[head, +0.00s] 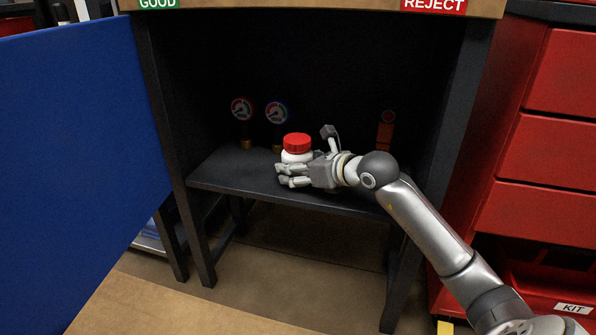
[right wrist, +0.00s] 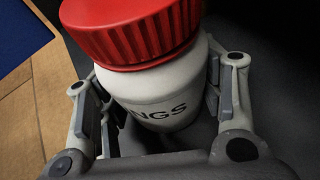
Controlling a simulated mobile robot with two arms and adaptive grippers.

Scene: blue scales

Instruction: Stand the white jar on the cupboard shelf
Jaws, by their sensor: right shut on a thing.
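The white jar (head: 296,156) has a red ribbed lid (head: 297,142) and is upright at the cupboard shelf, near its front middle. In the right wrist view the jar (right wrist: 165,100) shows dark letters ending in "NGS". My right gripper (head: 293,172) reaches in from the right and is shut on the jar, with fingers on both sides of its body. The dark cupboard shelf (head: 225,180) lies beneath. The jar's base is hidden by the fingers in the head view, so I cannot tell whether it touches the shelf. My left gripper is not in view.
Two round gauges (head: 242,110) (head: 277,113) stand at the back left of the shelf. An orange-red device (head: 386,130) stands at the back right. A blue panel (head: 70,150) is at the left and red drawers (head: 550,150) are at the right.

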